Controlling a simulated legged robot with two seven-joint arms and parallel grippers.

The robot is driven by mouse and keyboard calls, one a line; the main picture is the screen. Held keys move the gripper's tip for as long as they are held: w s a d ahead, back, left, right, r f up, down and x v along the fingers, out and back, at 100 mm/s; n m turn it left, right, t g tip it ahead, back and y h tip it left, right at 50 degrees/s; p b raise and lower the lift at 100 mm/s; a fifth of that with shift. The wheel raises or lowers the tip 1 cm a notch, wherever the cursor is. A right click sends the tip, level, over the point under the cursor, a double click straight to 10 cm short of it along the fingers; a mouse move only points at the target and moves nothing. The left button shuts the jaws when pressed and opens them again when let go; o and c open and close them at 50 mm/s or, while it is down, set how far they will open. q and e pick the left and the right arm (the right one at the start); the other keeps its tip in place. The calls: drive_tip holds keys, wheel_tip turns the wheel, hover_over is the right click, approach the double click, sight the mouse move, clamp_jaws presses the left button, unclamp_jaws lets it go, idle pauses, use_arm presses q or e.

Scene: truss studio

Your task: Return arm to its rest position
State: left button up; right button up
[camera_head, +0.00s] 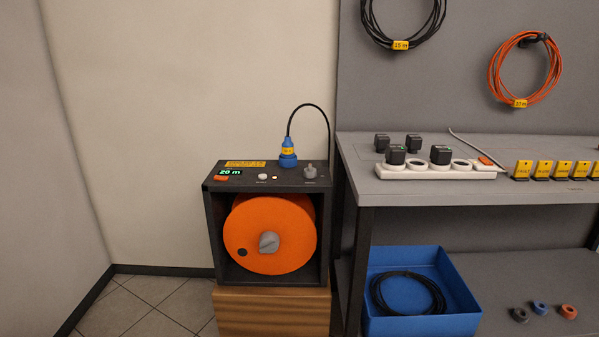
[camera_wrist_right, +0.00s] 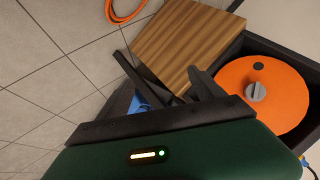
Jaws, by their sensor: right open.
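My right gripper (camera_wrist_right: 160,72) shows only in the right wrist view, with its dark fingers apart and nothing seen held between them. It is near the wooden block (camera_wrist_right: 182,42) and the orange reel (camera_wrist_right: 262,92), apart from the reel in the picture. Neither arm shows in the head view, and my left gripper is not in view. In the head view the orange reel (camera_head: 270,235) sits in a black case (camera_head: 215,235) on the wooden block (camera_head: 272,308). A blue plug (camera_head: 288,154) stands upright on the case top, with a black cable rising from it.
A grey workbench (camera_head: 420,190) at the right holds a white power strip (camera_head: 440,171) with black plugs and yellow tags. A blue bin (camera_head: 390,326) with black cable is below. Coils hang on the panel. An orange cable (camera_wrist_right: 125,18) lies on the floor.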

drive_tip(key=s+d+n+g+h+p, duration=0.3)
drive_tip(key=s+d+n+g, duration=0.25)
drive_tip(key=s+d, duration=0.9)
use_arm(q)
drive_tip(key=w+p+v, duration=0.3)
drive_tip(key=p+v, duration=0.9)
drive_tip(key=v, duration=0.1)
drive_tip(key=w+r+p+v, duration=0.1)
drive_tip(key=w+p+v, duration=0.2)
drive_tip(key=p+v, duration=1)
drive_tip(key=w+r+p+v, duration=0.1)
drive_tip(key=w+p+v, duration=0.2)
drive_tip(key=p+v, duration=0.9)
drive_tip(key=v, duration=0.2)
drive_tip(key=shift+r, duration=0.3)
use_arm(e)
drive_tip(key=w+v, duration=0.2)
drive_tip(key=v, duration=1.6)
drive_tip(key=w+r+v, duration=0.1)
drive_tip(key=w+v, duration=0.2)
drive_tip(key=v, duration=1.6)
drive_tip(key=shift+w, duration=0.25)
drive_tip(key=shift+r+n, duration=0.1)
drive_tip(key=shift+n, duration=0.15)
